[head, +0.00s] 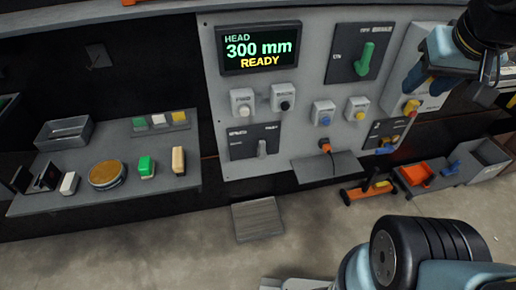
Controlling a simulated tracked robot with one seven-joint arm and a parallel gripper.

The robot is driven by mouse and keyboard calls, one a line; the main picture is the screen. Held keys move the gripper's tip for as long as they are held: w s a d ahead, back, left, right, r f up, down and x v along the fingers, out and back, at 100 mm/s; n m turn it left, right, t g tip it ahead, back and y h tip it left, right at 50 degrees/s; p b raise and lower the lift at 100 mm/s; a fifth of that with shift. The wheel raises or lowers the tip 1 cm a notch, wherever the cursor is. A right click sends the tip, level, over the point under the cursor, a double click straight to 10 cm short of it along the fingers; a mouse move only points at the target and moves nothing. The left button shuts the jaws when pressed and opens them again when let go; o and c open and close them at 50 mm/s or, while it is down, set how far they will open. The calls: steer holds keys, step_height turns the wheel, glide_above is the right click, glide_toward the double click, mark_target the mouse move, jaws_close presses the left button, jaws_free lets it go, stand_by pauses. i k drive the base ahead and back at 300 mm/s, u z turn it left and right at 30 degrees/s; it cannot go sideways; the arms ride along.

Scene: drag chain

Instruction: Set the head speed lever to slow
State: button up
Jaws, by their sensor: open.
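A grey panel carries two lever plates, and their small labels are too blurred to tell which is the head speed lever. The lower left plate (241,149) is dark and has a short grey lever (262,147) standing roughly upright right of its middle, with small lettering along the top. The upper right plate (345,67) has a larger green lever (366,58), tilted slightly right. The screen (261,48) above reads HEAD 300 mm READY. My gripper (484,92) is at the upper right, right of both levers and apart from them; its fingers are hard to make out.
Grey, black, blue and yellow knobs sit between the levers; a small shelf (330,167) with an orange plug is below. A left bench (110,190) holds a tray, buttons and a round brass piece. Orange and blue tools lie at right. The floor in front is mostly clear.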

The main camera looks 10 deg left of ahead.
mark_target(262, 155)
steer(key=z, duration=0.05)
steer(key=k, duration=0.35)
steer(key=u, duration=0.75)
steer(key=i, duration=0.5)
steer(key=z, duration=0.15)
steer(key=k, duration=0.8)
steer(key=u, duration=0.2)
steer(key=i, duration=0.45)
